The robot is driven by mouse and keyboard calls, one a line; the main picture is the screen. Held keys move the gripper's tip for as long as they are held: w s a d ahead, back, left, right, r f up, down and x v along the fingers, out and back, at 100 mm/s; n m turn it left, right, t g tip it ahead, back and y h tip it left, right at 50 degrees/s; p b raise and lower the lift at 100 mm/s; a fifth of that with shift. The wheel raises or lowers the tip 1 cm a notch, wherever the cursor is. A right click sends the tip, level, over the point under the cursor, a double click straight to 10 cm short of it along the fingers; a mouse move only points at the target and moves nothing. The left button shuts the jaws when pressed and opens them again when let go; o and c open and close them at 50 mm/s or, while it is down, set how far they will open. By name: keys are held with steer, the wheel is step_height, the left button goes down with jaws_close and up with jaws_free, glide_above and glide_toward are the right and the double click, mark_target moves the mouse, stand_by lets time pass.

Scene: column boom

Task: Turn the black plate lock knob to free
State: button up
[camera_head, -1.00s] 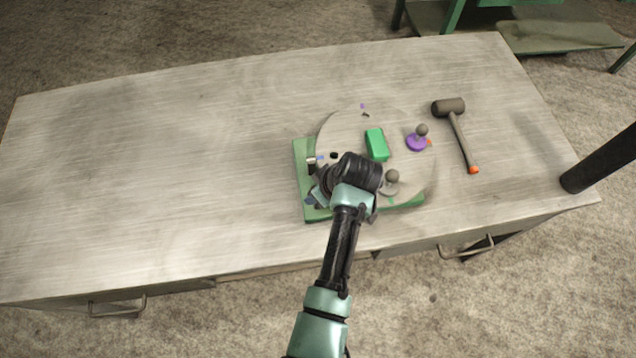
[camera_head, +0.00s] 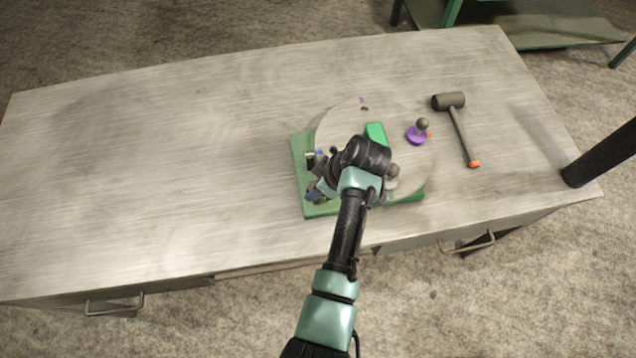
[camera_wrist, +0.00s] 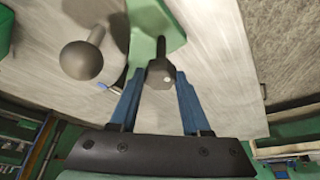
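A round grey plate (camera_head: 345,115) sits on a green base (camera_head: 303,185) on the bench. In the wrist view, a dark knob (camera_wrist: 160,74) with a small pale dot stands by a green part (camera_wrist: 158,28); it looks like the black lock knob. My gripper (camera_wrist: 160,82) is open, its blue fingers on either side of the knob, with a gap visible at each side. Contact is hard to tell. In the head view my gripper (camera_head: 315,190) is over the base's front left corner, and my wrist hides the knob there.
A grey ball handle (camera_wrist: 82,60) stands left of the fingers in the wrist view. The plate also carries a green block (camera_head: 376,133) and a purple-based ball knob (camera_head: 417,135). A mallet (camera_head: 460,130) lies to the right. The bench's left side is clear.

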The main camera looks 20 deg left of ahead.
steer(key=o, duration=0.4)
steer(key=shift+o, duration=0.2)
steer(key=shift+r, duration=0.1)
steer(key=w+b+v, duration=0.1)
steer(key=b+v, duration=0.1)
steer(key=v, duration=1)
steer(key=shift+s+d+r, duration=0.2)
steer(key=shift+s+r, duration=0.15)
steer(key=shift+s, duration=0.2)
